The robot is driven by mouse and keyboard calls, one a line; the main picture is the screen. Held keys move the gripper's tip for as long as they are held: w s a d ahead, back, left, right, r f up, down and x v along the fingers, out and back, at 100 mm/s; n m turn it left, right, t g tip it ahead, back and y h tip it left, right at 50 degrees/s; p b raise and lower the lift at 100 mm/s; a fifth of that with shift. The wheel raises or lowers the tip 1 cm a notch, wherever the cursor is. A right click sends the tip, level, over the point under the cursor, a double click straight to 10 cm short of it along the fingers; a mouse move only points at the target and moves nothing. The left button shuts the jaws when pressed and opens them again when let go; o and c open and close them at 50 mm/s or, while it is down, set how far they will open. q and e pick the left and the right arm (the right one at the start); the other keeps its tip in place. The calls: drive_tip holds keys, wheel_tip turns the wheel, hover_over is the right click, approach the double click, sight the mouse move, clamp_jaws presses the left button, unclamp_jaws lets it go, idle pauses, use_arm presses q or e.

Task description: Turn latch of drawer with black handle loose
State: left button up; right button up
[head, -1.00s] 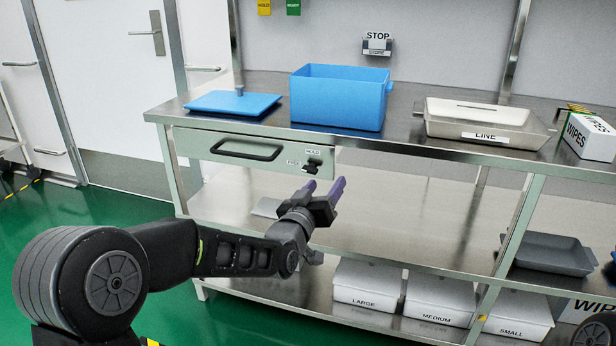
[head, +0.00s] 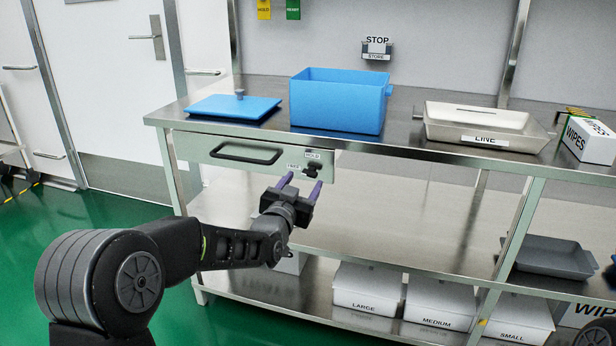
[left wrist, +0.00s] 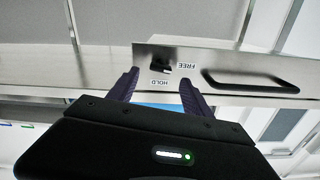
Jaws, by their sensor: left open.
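The drawer (head: 205,149) with a black handle (head: 246,153) is closed under the steel table top. Its small black latch knob (head: 312,170) sits at the drawer front's right end, beside labels reading HOLD and FREE. My left gripper (head: 302,185) is open and empty just in front of and below the latch, with purple fingers. The left wrist view shows the drawer front upside down, with the latch (left wrist: 160,66) beyond and between the fingertips (left wrist: 158,80), apart from them. The handle (left wrist: 250,80) is to the right there.
On the table top (head: 400,150) stand a blue lid (head: 225,107), a blue bin (head: 337,100), a LINE tray (head: 485,125) and a WIPES box (head: 588,138). White boxes (head: 368,285) stand on the lower shelf. The space between the shelves is mostly clear.

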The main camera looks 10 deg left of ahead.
sight(309, 174)
use_arm(q)
drive_tip(key=w, duration=0.5)
drive_tip(key=shift+d, duration=0.15)
drive_tip(key=shift+s, duration=0.1)
clamp_jaws()
drive_tip(key=shift+f+b, duration=0.2)
drive_tip(key=shift+b, duration=0.55)
drive_tip(key=shift+n, duration=0.5)
drive_tip(key=shift+r, duration=0.2)
